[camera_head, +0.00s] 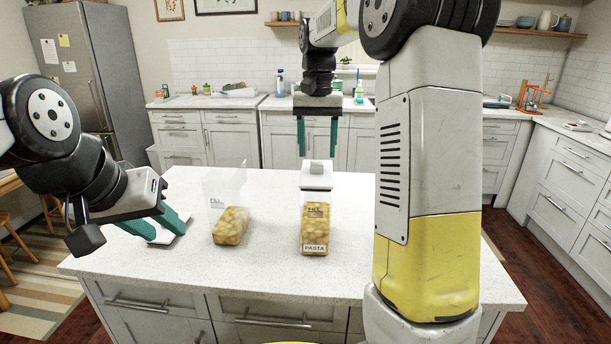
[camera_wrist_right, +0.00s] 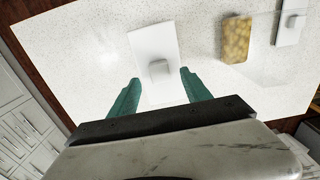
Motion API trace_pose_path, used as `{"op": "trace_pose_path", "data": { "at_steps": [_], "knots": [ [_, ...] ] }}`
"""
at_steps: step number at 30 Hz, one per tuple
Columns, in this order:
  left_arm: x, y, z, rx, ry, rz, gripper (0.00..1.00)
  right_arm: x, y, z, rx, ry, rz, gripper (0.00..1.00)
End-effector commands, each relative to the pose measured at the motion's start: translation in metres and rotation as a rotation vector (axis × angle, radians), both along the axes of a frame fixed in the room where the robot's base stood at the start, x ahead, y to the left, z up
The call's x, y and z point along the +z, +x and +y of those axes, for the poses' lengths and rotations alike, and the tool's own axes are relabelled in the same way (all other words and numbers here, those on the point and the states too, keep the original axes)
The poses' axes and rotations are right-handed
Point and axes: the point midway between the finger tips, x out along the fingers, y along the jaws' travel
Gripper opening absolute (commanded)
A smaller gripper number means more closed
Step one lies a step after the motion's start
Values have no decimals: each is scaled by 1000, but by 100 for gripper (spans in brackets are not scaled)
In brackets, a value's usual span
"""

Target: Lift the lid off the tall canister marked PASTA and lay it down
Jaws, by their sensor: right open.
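The clear canister marked PASTA (camera_head: 314,228) stands upright on the island, with pasta in its lower part. Its white lid (camera_head: 316,181) is on top, with a square grey knob (camera_head: 319,167); the lid also shows in the right wrist view (camera_wrist_right: 151,40). My right gripper (camera_head: 318,156) is open, pointing down just above the lid, with its teal fingertips on either side of the knob in the picture and apart from it. My left gripper (camera_head: 168,224) is open and low at the left, its fingers over or beside a white lid (camera_head: 163,239) on the island, which they partly hide.
A second clear canister (camera_head: 230,220) with pasta stands open, left of the PASTA one; it also shows in the right wrist view (camera_wrist_right: 236,40). The white island top (camera_head: 400,270) is bare at the front and right. Back counters are well beyond.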

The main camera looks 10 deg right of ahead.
Motion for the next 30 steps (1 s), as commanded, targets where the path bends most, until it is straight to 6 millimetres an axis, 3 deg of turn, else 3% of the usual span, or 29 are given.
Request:
{"op": "trace_pose_path", "data": {
  "at_steps": [6, 14, 15, 23, 30],
  "knots": [
    [0, 0, 0, 0, 0, 0, 36, -30, 0, 0, 1, 0, 1, 56],
    [0, 0, 0, 0, 0, 0, 36, -35, 0, 0, 1, 0, 0, 56],
    [0, 0, 0, 0, 0, 0, 36, -34, 0, 0, 1, 0, 0, 54],
    [0, 0, 0, 0, 0, 0, 36, -34, 0, 0, 1, 1, 0, 3],
    [0, 0, 0, 0, 0, 0, 36, -34, 0, 0, 1, 1, -1, 0]
  ]
}}
